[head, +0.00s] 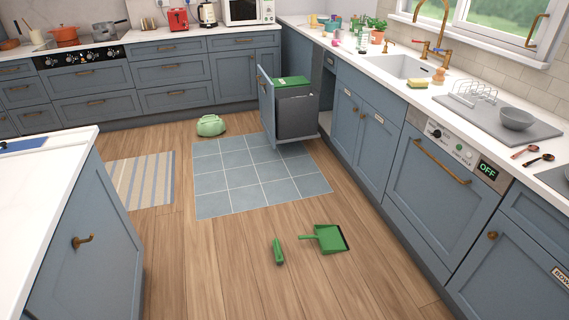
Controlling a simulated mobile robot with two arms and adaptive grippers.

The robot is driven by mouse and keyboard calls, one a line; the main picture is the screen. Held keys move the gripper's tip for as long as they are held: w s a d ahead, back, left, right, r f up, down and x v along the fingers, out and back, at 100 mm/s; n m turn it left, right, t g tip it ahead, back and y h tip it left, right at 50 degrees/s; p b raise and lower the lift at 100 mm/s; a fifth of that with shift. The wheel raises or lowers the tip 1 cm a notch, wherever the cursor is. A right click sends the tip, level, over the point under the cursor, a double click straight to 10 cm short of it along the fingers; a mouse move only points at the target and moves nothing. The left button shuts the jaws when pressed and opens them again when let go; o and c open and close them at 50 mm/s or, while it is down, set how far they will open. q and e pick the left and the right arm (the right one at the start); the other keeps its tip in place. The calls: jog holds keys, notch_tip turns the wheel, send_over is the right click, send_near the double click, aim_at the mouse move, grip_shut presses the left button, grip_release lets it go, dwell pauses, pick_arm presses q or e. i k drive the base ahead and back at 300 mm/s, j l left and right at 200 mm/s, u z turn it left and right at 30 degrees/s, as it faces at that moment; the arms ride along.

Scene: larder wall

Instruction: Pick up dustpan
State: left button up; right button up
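The green dustpan (328,239) lies on the wooden floor in the lower middle of the head view. Its handle points left and its dark open edge faces right. A small green brush (278,251) lies on the floor just left of the dustpan, apart from it. Neither of my grippers shows in the head view.
A pull-out bin (297,112) stands open from the right-hand cabinets. A white-topped island (50,190) is at left. Wooden floor around the dustpan is clear; a dishwasher (440,170) is at right.

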aim_at(330, 239)
jog(key=i+j, duration=0.1)
jog(key=i, duration=0.35)
jog(key=i+j, duration=0.1)
jog(key=i, duration=0.3)
jog(key=i+j, duration=0.15)
jog(key=i, duration=0.3)
